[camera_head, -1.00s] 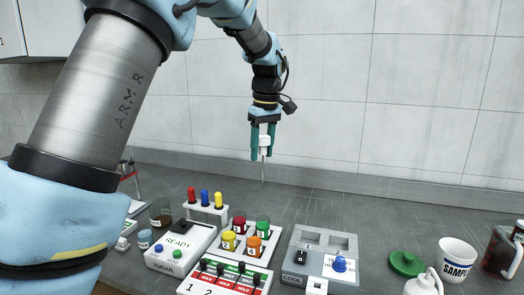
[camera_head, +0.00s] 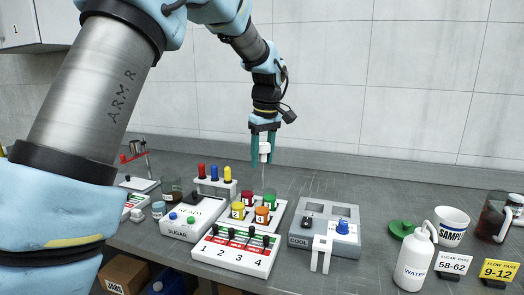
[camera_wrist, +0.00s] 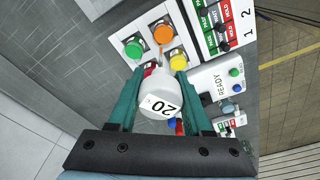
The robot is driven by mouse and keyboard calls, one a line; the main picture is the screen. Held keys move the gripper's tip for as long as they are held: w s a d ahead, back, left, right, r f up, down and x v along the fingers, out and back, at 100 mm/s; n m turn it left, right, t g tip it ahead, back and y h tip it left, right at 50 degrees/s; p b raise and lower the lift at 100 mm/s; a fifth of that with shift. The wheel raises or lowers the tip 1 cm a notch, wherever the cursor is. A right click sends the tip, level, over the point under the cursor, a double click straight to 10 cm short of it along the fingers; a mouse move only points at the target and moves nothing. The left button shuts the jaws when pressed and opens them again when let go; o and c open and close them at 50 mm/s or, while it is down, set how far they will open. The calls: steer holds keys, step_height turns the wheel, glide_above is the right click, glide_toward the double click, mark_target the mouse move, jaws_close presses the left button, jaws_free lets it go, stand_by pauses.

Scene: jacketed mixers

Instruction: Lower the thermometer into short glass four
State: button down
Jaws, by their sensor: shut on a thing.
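My gripper (camera_head: 263,160) is shut on the thermometer (camera_head: 265,148), a white head with a thin stem pointing down. In the wrist view its round head (camera_wrist: 155,100) reads 20 and sits between the teal fingers. The stem hangs above the white holder with the short glasses, apart from them in the head view. The orange glass (camera_head: 262,214) at front right appears to bear a 4; it also shows in the wrist view (camera_wrist: 163,34). Beside it are the yellow glass (camera_head: 237,211) marked 2, the red glass (camera_head: 246,198) and the green glass (camera_head: 270,201). The exact spot under the stem's tip is unclear.
A numbered switch panel (camera_head: 235,256) stands in front of the glasses. The SUGAR box (camera_head: 181,233) is left, with red, blue and yellow-topped pieces behind. The COOL unit (camera_head: 300,240) is right. Bench behind is clear.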

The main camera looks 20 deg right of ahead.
steer(key=shift+s+a+f, duration=0.2)
steer(key=shift+s+f, duration=0.05)
steer(key=shift+f, duration=0.2)
step_height(320, 180, down, 10)
steer(key=b, duration=0.6)
steer(key=shift+r, duration=0.15)
stand_by(0.8)
jaws_free()
stand_by(0.6)
steer(key=shift+r, duration=0.1)
step_height(320, 180, up, 6)
steer(key=p, duration=0.5)
stand_by(0.5)
